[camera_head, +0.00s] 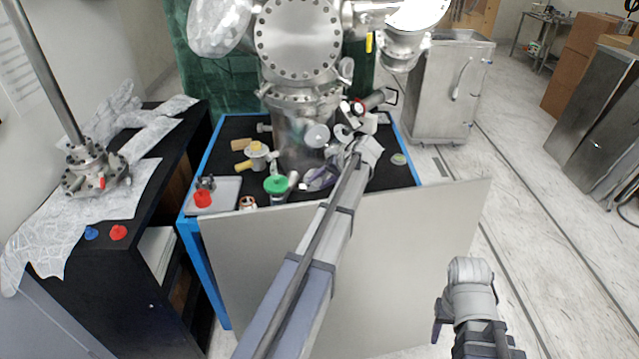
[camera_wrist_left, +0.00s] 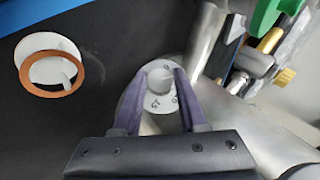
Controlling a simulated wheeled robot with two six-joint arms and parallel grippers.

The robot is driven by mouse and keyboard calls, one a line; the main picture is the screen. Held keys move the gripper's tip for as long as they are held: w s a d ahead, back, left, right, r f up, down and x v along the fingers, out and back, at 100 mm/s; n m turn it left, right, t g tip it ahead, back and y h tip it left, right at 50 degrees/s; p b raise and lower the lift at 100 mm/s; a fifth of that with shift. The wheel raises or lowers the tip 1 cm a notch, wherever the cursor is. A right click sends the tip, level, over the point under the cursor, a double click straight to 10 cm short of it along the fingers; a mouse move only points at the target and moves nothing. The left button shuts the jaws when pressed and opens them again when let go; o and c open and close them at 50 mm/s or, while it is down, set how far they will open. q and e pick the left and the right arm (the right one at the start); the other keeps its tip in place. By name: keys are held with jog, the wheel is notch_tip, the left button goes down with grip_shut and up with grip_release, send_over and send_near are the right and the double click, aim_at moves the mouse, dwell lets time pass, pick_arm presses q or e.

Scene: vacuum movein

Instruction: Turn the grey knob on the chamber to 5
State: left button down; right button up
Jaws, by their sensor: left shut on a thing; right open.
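The grey knob (camera_wrist_left: 160,78) is a small round knob on a pale dial plate (camera_wrist_left: 133,103) with dark number marks, seen in the left wrist view. My left gripper (camera_wrist_left: 161,80) has its purple fingers on both sides of the knob and is shut on it. I cannot tell which number the knob points to. In the head view the steel chamber (camera_head: 298,45) stands on the bench, and my left gripper (camera_head: 322,179) is low at its front; the knob is too small to make out there. My right gripper (camera_head: 465,325) hangs empty at the lower right, away from the bench.
On the bench stand a green-capped part (camera_head: 275,185) and a red-capped part (camera_head: 203,198). A copper ring (camera_wrist_left: 52,86) with a white disc lies left of the knob in the wrist view. A pale panel (camera_head: 400,260) fronts the bench.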

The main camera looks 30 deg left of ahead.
dwell(0.4)
pick_arm(q)
jog(key=shift+c, duration=2.2)
grip_release()
jog(key=p+v, duration=0.5)
jog(key=v, duration=0.3)
jog(key=shift+p, duration=0.4)
jog(key=shift+f, duration=0.1)
